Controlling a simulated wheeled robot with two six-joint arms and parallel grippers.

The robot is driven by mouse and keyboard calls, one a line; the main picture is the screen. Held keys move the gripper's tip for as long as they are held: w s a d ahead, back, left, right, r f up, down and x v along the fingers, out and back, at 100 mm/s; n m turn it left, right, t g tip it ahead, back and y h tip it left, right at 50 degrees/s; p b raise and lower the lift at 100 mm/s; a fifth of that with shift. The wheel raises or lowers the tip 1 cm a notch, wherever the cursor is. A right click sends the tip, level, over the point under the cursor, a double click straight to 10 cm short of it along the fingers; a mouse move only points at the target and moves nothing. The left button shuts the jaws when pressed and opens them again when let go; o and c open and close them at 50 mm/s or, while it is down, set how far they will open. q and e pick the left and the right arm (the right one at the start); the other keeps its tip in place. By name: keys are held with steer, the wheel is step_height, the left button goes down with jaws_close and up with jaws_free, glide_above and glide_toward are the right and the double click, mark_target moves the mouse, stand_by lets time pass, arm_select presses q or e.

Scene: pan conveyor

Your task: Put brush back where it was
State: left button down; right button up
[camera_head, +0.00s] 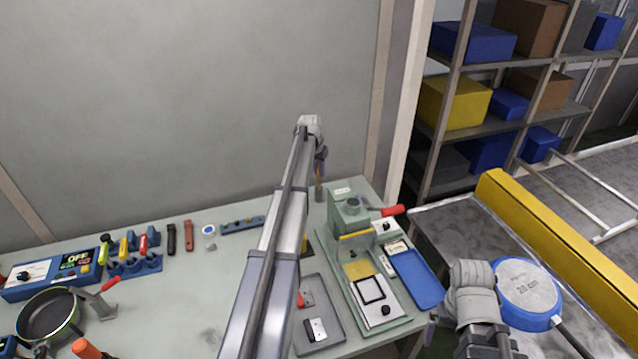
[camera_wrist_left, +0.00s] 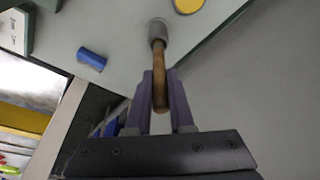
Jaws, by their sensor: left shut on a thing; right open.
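My left gripper (camera_head: 320,165) is shut on the brush (camera_wrist_left: 160,82) at the back of the bench. In the left wrist view the brush's wooden handle lies between the two purple-grey fingers. Its far end meets a grey round part (camera_wrist_left: 157,30) at the bench top; I cannot tell whether that is the brush head or a holder. In the head view the brush (camera_head: 319,191) hangs roughly upright below the gripper. My right gripper (camera_head: 435,320) is open at the lower right, left of the blue pan disc; its fingers are hard to make out.
The green press (camera_head: 350,220) with a red handle stands right of the brush. A blue tray (camera_head: 417,279) and a grey tray (camera_head: 335,330) lie nearby. A blue disc marked 28 cm (camera_head: 527,290) is on the conveyor side. The bench's left middle (camera_head: 180,290) is clear.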

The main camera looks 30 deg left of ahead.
mark_target(318, 173)
arm_select(q)
steer(key=shift+f+b, duration=1.95)
steer(key=shift+r, duration=0.15)
steer(key=c, duration=1.2)
jaws_free()
steer(key=shift+f, duration=0.2)
steer(key=shift+c, duration=0.2)
steer(key=o, duration=0.5)
steer(key=shift+r, duration=0.1)
steer(key=shift+c, duration=0.2)
steer(key=p+v, duration=1.1)
steer(key=v, duration=0.1)
steer(key=shift+r+p, duration=0.15)
steer(key=shift+p, duration=0.25)
